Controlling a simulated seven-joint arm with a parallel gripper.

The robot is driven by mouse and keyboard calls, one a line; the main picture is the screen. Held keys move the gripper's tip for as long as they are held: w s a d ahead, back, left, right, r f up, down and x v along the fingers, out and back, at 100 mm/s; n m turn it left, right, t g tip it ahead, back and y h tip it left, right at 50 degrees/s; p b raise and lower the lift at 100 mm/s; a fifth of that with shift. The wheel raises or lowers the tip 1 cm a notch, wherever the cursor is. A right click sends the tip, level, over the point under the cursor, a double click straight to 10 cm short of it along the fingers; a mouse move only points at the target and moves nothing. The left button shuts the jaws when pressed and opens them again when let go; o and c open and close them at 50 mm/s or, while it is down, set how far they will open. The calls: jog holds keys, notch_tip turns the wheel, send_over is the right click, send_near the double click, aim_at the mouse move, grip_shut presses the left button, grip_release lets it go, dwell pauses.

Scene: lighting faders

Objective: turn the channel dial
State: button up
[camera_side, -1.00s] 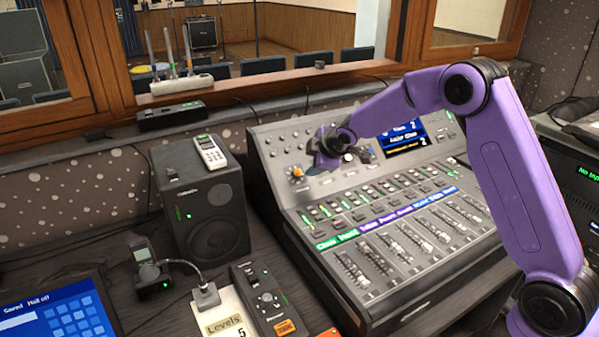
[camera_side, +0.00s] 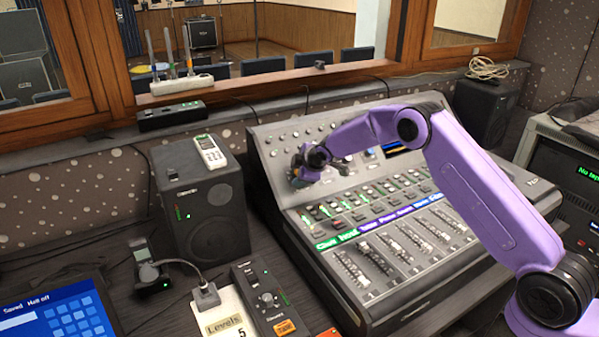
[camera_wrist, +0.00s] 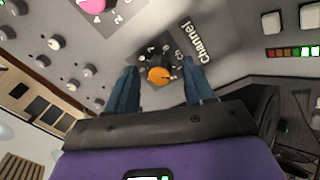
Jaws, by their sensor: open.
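The channel dial (camera_wrist: 158,74) has an orange cap and sits on a dark plate beside the printed word "Channel" on the mixing console. In the wrist view it lies between the two blue fingers of my gripper (camera_wrist: 162,70). The fingers are spread, with a gap visible on each side of the dial. In the side view my gripper (camera_side: 304,168) is at the upper left of the console's sloped panel (camera_side: 277,160) and largely hides the dial. I cannot tell how far the fingertips are above the panel.
A pink dial (camera_wrist: 92,5) and several small grey knobs (camera_wrist: 55,42) are near the dial in the wrist view. Faders (camera_side: 350,268) line the console's lower part. A black speaker (camera_side: 205,205) stands left of the console. My arm partly covers the console screen (camera_side: 392,147).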

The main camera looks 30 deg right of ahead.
grip_shut()
jog(key=shift+m, duration=0.3)
jog(key=m, duration=0.3)
jog(key=shift+a+m, duration=0.1)
jog(key=shift+m, duration=2)
grip_release()
jog(key=shift+h, duration=0.3)
